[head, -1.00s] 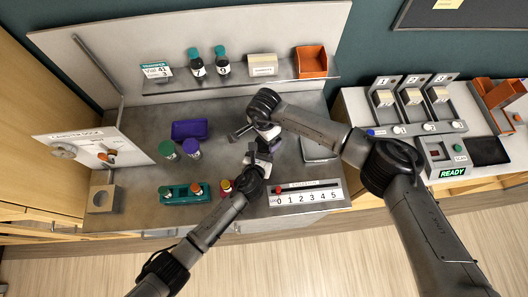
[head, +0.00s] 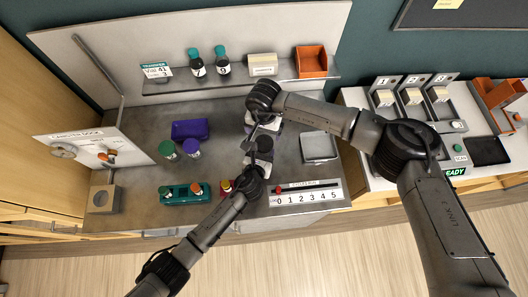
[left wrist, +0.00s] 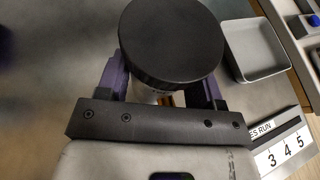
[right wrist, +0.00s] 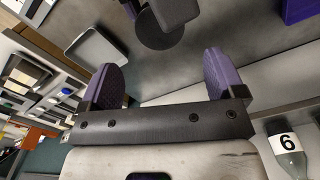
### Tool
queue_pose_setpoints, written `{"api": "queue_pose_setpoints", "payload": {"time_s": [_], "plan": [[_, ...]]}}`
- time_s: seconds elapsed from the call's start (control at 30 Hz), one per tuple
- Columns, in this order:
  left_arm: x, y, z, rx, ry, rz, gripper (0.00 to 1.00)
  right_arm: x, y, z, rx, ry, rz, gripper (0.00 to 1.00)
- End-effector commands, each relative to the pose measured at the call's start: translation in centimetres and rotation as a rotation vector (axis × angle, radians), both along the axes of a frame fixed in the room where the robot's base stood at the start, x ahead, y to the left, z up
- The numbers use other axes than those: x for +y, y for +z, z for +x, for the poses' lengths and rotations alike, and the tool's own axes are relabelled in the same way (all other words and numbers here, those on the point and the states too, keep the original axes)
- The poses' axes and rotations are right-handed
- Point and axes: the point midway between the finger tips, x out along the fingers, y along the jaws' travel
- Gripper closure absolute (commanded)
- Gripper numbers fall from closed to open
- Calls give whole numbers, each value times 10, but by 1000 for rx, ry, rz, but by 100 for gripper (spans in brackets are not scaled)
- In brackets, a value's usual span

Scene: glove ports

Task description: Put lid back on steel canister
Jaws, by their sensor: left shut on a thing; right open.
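In the left wrist view a dark round lid (left wrist: 172,40) covers the top of the steel canister (left wrist: 166,98), of which only a small shiny part shows below it. Whether the lid is fully seated cannot be told. My left gripper (head: 258,160) is shut on the canister, its purple fingers on either side below the lid. The dark lid (head: 264,144) also shows in the head view, just beyond my left gripper. My right gripper (head: 258,124) is open and empty, on the far side of the lid and apart from it. Its spread fingers (right wrist: 168,82) show in the right wrist view.
A grey tray (head: 319,147) lies right of the grippers, with a numbered strip (head: 306,196) in front. A purple box (head: 190,129), green-capped and purple-capped vials and a teal rack (head: 187,193) stand left. The back shelf (head: 240,84) holds bottles and an orange bin (head: 311,60).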

Motion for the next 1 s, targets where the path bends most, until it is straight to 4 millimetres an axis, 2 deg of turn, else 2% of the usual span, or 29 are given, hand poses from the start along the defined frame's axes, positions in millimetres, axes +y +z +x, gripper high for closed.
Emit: {"api": "queue_pose_setpoints", "payload": {"time_s": [0.17,0.7,1.0], "plan": [[-1,0,0,0,-1,0,100,0,-7,0,1,-1,0,12],[-1,0,0,0,-1,0,100,0,-70,0,2,-3,1,12],[-1,0,0,0,-1,0,100,0,-80,0,0,-1,1,12]]}}
